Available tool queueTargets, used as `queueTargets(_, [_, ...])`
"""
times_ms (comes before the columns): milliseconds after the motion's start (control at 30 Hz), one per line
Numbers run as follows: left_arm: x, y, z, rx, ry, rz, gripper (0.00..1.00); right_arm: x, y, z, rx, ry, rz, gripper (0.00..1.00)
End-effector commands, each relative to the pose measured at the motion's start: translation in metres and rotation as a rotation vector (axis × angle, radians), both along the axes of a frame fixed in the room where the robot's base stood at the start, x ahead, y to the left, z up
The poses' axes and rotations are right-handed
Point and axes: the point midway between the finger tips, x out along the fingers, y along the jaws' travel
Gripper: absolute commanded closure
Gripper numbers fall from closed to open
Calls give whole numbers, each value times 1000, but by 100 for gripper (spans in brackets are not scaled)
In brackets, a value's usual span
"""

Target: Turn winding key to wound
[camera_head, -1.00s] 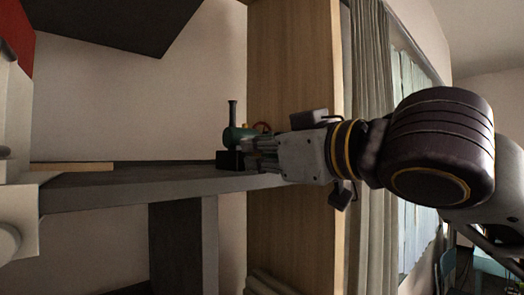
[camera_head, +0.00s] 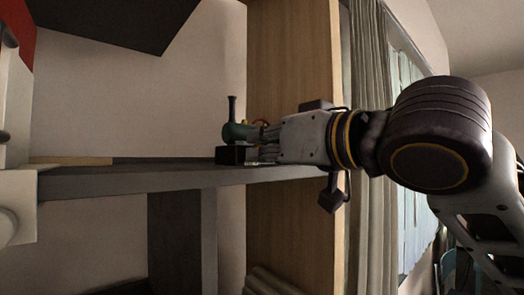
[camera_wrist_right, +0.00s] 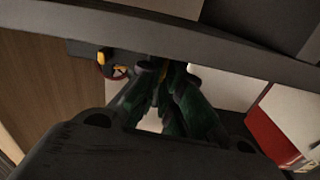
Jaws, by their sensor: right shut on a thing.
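A small green toy engine (camera_head: 237,131) with a tall dark chimney and a black base (camera_head: 231,155) stands upright on the grey shelf (camera_head: 150,181). A red wheel (camera_head: 261,123) shows on its right side; in the right wrist view the red ring (camera_wrist_right: 120,72) lies left of the fingertips. My right gripper (camera_head: 262,142) comes in from the right, against the engine's right side. Its fingers meet in the right wrist view (camera_wrist_right: 162,72), shut on a small part that I take for the winding key; the fingers hide it. My left gripper is not in view.
A tall wooden panel (camera_head: 294,225) stands behind the shelf's right end, with a curtain (camera_head: 367,240) beyond it. White furniture (camera_head: 17,185) stands at the far left. A flat wooden piece (camera_head: 75,160) lies at the shelf's left. The shelf's middle is clear.

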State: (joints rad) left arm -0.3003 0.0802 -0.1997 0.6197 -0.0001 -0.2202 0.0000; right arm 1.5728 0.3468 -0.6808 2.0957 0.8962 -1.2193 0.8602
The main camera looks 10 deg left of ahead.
Motion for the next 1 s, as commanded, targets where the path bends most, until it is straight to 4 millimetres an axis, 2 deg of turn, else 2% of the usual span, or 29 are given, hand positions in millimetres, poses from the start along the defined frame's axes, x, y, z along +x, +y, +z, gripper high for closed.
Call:
queueTargets(233, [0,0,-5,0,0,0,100,1,-1,0,93,109,0,100])
queueTargets(600, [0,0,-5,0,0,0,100,2,-2,1,106,124,-2,100])
queueTargets(633, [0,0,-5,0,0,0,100,2,-2,1,106,124,-2,91])
queueTargets(700, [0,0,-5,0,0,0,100,2,-2,1,106,124,-1,84])
queueTargets(1000, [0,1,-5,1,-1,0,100,2,-2,0,104,125,-1,84])
